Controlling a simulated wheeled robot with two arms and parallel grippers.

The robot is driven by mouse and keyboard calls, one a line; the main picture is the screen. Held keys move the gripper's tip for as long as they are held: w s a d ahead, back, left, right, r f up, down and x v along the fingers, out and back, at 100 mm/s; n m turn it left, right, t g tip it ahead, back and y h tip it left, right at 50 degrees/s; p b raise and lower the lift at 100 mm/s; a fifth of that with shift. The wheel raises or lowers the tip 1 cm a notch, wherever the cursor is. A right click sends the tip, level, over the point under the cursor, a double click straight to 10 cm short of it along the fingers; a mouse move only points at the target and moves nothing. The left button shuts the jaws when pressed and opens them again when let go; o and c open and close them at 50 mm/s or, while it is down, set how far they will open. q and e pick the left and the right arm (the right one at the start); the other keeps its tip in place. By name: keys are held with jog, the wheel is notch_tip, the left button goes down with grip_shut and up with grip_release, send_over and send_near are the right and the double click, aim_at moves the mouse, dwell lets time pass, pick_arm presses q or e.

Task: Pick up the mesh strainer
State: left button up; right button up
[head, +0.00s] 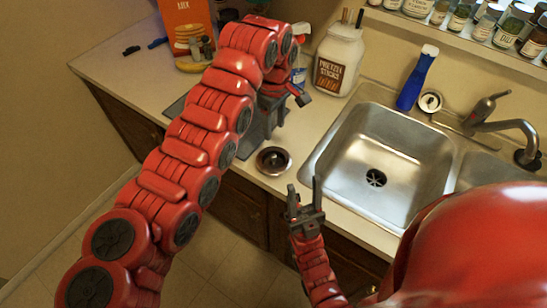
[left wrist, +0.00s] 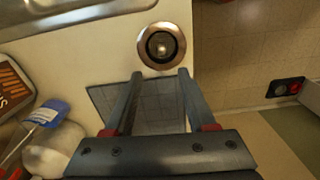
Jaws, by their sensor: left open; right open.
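A round strainer (head: 273,161) with a shiny metal rim and a dark middle with a small knob lies on the counter, left of the sink. It also shows in the left wrist view (left wrist: 160,46), just beyond my left fingertips. I cannot make out its mesh. My left gripper (head: 268,122) is above the counter, behind the strainer in the head view. Its fingers (left wrist: 160,76) are open and empty, with the strainer apart from them. My right gripper (head: 304,187) is open and empty, in front of the counter edge and right of the strainer.
A steel sink (head: 385,150) lies to the right, with a faucet (head: 510,125), blue bottle (head: 417,80) and small round metal item (head: 430,102) behind it. A pretzel jar (head: 338,62) stands behind my left gripper. A dark shiny panel (left wrist: 155,115) lies under its fingers.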

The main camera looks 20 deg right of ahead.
pick_arm(q)
jog(key=p, duration=0.2)
send_over(274, 155)
notch_tip(274, 155, down, 6)
jog(key=shift+w+f, duration=0.1)
jog(key=shift+f, duration=0.15)
jog(key=shift+f+p, duration=0.2)
jog(key=shift+p, duration=0.1)
jog(key=f+p, duration=0.3)
jog(key=f, duration=0.1)
jog(key=shift+s, duration=0.25)
jog(key=shift+w+f, duration=0.1)
jog(key=shift+f, duration=0.3)
grip_shut()
